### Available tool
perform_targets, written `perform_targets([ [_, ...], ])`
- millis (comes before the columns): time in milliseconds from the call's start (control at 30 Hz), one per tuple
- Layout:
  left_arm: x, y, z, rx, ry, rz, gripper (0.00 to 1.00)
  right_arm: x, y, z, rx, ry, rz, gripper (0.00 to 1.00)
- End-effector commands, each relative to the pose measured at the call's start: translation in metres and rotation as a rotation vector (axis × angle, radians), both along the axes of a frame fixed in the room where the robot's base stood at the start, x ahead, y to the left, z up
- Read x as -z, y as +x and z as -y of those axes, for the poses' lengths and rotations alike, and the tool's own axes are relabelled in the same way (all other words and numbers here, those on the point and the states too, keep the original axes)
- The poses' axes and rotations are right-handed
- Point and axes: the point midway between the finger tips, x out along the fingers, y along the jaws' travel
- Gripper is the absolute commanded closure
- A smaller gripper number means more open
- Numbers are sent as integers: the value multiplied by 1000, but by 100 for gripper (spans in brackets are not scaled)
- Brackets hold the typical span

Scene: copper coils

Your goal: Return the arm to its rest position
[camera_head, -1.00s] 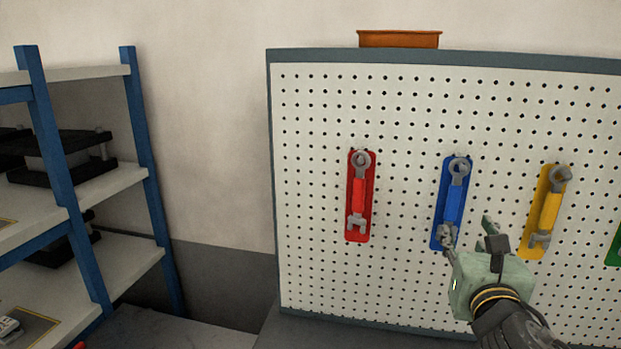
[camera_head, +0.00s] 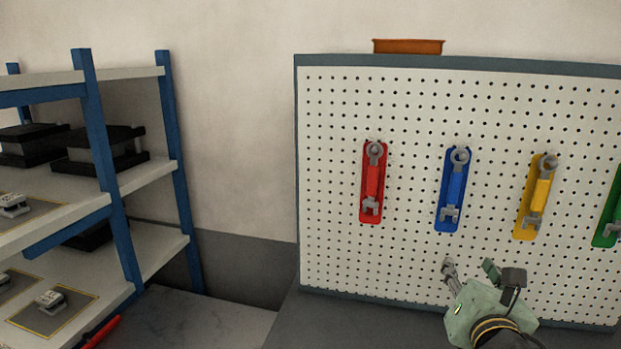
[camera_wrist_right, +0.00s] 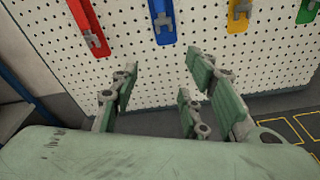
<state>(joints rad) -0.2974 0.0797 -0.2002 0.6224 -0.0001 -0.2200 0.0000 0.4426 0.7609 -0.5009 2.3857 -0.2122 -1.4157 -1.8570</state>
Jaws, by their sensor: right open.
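My right gripper (camera_head: 468,268) is open and empty, in front of the lower part of the pegboard and below the blue wrench. Its spread green fingers show in the right wrist view (camera_wrist_right: 165,92), with nothing between them. The blue wrench (camera_head: 454,189) hangs on its blue backing, apart from the gripper. My left gripper is out of view.
The pegboard (camera_head: 335,240) also holds a red wrench (camera_head: 372,185), a yellow wrench (camera_head: 538,197) and a green backing (camera_head: 611,222), partly cut off. A blue-framed shelf (camera_head: 110,180) stands left. An orange bin (camera_head: 408,46) shows above the board.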

Motion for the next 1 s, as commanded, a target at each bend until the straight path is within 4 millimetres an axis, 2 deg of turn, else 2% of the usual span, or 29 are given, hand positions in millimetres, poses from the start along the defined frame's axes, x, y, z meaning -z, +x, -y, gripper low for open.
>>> perform_targets([
  [233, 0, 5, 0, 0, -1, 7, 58, 74, -23, -17, 66, 411, -96, 58],
  [367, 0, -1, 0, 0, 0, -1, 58, 128, -49, -27, 174, 723, -170, 58],
  [467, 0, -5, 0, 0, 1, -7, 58, 182, -83, -38, 341, 1039, -238, 58],
  [500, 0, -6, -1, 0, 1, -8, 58, 203, -101, -42, 432, 1175, -261, 58],
  [600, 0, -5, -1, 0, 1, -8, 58, 247, -144, -50, 673, 1458, -290, 58],
  [800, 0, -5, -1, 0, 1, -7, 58, 301, -215, -61, 1107, 1797, -266, 58],
  [1000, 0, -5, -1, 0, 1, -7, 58, 333, -275, -69, 1494, 1981, -176, 58],
])
